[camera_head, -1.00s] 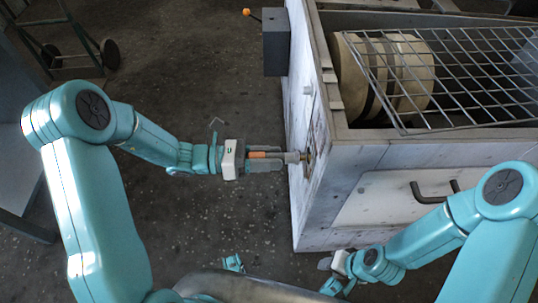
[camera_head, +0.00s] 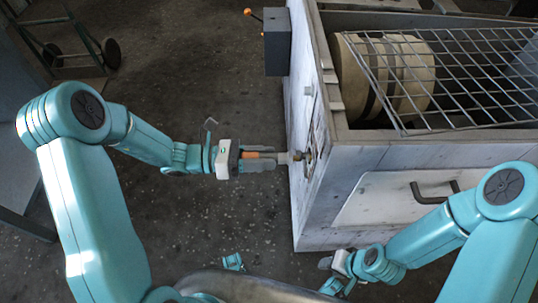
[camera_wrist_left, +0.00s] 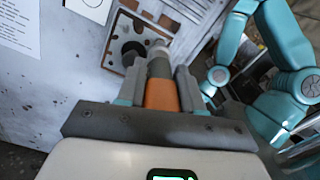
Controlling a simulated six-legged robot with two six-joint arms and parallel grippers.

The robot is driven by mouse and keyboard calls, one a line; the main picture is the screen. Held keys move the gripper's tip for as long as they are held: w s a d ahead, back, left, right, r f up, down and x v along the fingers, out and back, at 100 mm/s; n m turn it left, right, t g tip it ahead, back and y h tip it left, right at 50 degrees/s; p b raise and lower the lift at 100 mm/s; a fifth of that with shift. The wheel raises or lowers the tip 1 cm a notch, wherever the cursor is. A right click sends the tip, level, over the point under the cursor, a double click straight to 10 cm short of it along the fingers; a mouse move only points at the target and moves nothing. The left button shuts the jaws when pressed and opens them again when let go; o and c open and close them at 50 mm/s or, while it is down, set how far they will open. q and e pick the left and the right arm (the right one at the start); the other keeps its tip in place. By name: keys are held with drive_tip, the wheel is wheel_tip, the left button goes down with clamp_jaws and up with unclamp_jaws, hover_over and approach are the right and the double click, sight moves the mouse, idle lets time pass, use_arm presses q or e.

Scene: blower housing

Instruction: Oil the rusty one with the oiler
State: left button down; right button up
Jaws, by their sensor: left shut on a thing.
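My left gripper (camera_head: 266,160) is shut on the oiler (camera_head: 251,155), a slim tool with an orange band and a grey body. The oiler points right at the side wall of the housing (camera_head: 302,100). A small brass-coloured piece (camera_head: 298,156) shows at its tip; I cannot tell if they touch. I cannot tell which part is rusty. My right gripper (camera_head: 328,264) is low by the housing's front, its jaws unclear.
The white housing holds a beige drum (camera_head: 412,75) under a wire grate (camera_head: 480,75). A grey box (camera_head: 277,50) with an orange-knobbed lever (camera_head: 249,12) is on its side wall. A dark handle (camera_head: 432,192) is on the front.

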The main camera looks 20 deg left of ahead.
use_arm(q)
drive_tip(key=shift+p+v, duration=0.5)
drive_tip(key=shift+v, duration=2.15)
